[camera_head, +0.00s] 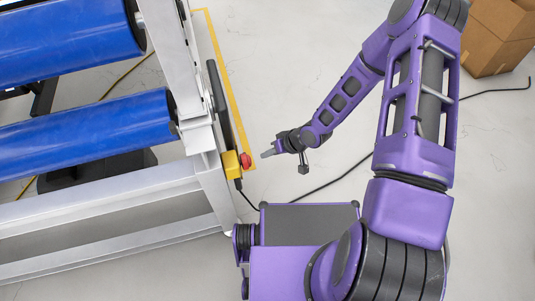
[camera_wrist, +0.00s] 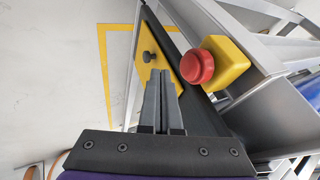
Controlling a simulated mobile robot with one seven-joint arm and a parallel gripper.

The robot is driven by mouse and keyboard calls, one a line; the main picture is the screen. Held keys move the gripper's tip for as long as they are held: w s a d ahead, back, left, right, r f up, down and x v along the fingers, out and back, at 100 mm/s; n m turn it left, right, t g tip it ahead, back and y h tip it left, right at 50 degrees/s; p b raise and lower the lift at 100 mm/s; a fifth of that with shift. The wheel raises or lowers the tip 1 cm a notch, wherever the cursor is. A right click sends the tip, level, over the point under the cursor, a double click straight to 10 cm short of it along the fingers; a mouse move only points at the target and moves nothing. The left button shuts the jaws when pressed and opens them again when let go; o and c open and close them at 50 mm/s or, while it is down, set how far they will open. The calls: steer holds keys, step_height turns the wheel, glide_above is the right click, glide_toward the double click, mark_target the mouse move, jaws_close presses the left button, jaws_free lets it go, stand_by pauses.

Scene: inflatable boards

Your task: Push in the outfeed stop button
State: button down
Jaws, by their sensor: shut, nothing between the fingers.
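The outfeed stop button is a red round button (camera_head: 246,160) on a yellow box (camera_head: 231,164), fixed to the end of the grey machine frame. In the wrist view the red button (camera_wrist: 197,66) and its yellow box (camera_wrist: 227,62) are right of and beyond my fingertips, and the button stands out from the box. My gripper (camera_head: 266,154) is shut and empty, with its fingers pointing left toward the button and a small gap between them in the head view. The fingers (camera_wrist: 160,76) are together in the wrist view, over a yellow plate.
A grey frame (camera_head: 100,184) with blue rollers (camera_head: 85,128) fills the left. A yellow plate with a dark knob (camera_wrist: 149,57) sits beside the box. Yellow floor tape (camera_head: 232,100) runs alongside. A black cable crosses the floor. A cardboard box (camera_head: 497,38) stands at upper right.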

steer(key=p+v, duration=0.2)
steer(key=v, duration=0.8)
steer(key=shift+p, duration=0.3)
steer(key=shift+w+d, duration=0.1)
steer(key=shift+d, duration=0.05)
